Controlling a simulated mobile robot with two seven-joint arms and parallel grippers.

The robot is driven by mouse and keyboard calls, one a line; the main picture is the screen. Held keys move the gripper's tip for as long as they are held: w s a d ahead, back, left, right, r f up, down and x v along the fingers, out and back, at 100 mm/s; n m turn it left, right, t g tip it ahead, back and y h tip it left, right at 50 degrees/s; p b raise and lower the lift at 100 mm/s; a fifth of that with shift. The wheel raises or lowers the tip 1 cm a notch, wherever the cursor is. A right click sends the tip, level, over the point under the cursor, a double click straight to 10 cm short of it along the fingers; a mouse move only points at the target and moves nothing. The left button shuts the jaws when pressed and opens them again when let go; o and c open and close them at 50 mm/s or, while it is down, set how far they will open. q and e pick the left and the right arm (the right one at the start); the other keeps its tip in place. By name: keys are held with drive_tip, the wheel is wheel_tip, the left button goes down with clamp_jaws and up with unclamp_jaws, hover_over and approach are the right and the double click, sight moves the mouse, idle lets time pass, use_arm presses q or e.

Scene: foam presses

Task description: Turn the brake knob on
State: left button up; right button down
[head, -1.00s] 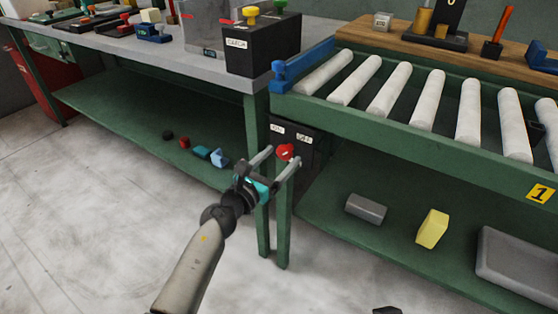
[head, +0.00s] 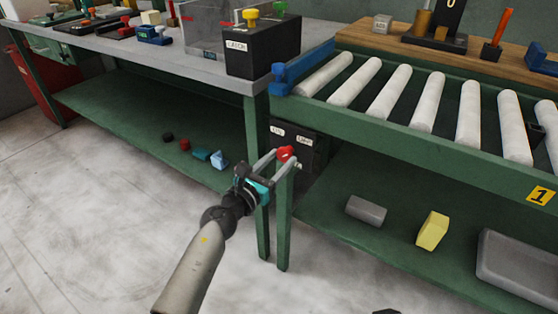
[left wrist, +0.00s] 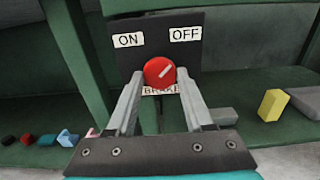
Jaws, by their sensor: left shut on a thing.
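The red brake knob (head: 285,153) sits on a dark panel (head: 288,138) under the near end of the roller conveyor. In the left wrist view the knob (left wrist: 160,71) carries a white pointer line aimed up and to the right, toward the OFF label (left wrist: 186,34). The ON label (left wrist: 128,40) is at the upper left, and a BRAKE label (left wrist: 161,91) is partly hidden below. My left gripper (head: 276,158) is shut on the knob, one finger on each side. My right gripper does not show.
A green table leg (head: 284,225) stands just below the gripper. A black LATCH box (head: 262,50) is on the grey bench above. The lower shelf holds a grey block (head: 365,210) and a yellow block (head: 433,230). Open floor lies to the left.

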use_arm(q)
clamp_jaws()
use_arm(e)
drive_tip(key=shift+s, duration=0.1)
use_arm(q)
drive_tip(key=shift+n, duration=0.6)
drive_tip(key=shift+n+p, duration=0.3)
drive_tip(key=n+p, duration=0.1)
drive_tip(key=n, duration=0.2)
drive_tip(key=n+p, duration=0.1)
drive_tip(key=n, duration=0.4)
drive_tip(key=n+p, duration=0.1)
drive_tip(key=n, duration=0.3)
drive_tip(key=shift+s+r+n+p, duration=0.1)
drive_tip(key=shift+n+p, duration=0.2)
drive_tip(key=shift+p, duration=0.05)
drive_tip(key=shift+n+p, duration=0.6)
drive_tip(key=shift+n, duration=1.2)
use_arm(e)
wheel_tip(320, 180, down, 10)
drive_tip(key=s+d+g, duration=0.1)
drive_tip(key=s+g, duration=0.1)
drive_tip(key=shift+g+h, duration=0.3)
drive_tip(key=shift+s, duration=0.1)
